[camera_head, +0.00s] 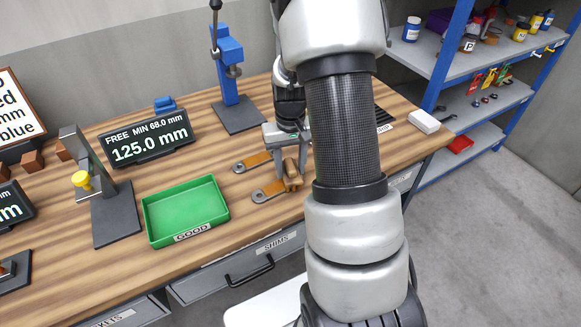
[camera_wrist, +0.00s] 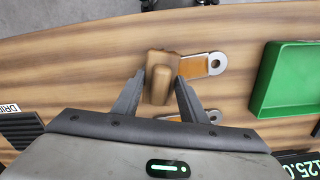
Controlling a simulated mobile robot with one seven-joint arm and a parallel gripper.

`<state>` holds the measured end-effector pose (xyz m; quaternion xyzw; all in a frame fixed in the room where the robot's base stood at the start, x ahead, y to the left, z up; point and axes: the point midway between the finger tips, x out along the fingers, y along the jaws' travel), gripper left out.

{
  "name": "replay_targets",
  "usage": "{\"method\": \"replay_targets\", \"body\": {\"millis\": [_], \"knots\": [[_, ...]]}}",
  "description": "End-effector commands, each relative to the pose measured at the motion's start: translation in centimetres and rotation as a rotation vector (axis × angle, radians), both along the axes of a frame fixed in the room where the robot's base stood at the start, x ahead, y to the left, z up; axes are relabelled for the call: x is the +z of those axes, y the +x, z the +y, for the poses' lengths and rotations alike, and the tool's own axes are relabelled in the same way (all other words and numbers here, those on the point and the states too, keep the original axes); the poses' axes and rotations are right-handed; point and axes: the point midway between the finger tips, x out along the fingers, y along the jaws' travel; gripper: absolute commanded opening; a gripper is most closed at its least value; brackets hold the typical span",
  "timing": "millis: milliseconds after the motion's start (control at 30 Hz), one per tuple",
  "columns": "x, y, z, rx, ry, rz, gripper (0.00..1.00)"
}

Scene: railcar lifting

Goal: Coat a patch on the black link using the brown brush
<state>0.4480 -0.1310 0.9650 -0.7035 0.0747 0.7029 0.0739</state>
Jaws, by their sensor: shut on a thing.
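The brown brush (camera_head: 291,175), a small block with a rounded grip, is between the fingers of my gripper (camera_wrist: 158,84), which is shut on it. It also shows in the wrist view (camera_wrist: 160,77). It is at the right end of the nearer link (camera_head: 268,190), which has an orange-brown body and a grey ring end; I cannot tell whether they touch. This link also shows in the wrist view (camera_wrist: 196,67). A similar farther link (camera_head: 251,161) lies behind it, partly hidden by my gripper. I see no clearly black link.
A green tray (camera_head: 150,229) marked GOOD is left of the links. A blue press (camera_head: 228,60) and a display reading 125.0 mm (camera_head: 148,140) stand behind. A white block (camera_head: 425,121) is at the bench's right end. Blue shelves (camera_head: 450,60) stand to the right.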

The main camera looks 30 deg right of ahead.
Motion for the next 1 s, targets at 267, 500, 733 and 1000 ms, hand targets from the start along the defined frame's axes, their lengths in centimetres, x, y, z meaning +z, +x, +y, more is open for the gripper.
{"method": "replay_targets", "body": {"millis": [267,500,733,1000], "knots": [[3.7,0.3,0.2,0.002,0.000,0.000,0.18],[5.9,0.6,0.3,0.003,0.000,-0.001,0.18],[7.8,0.8,0.5,0.003,0.000,-0.001,0.18],[8.1,0.8,0.5,0.003,0.000,0.000,0.18]]}}
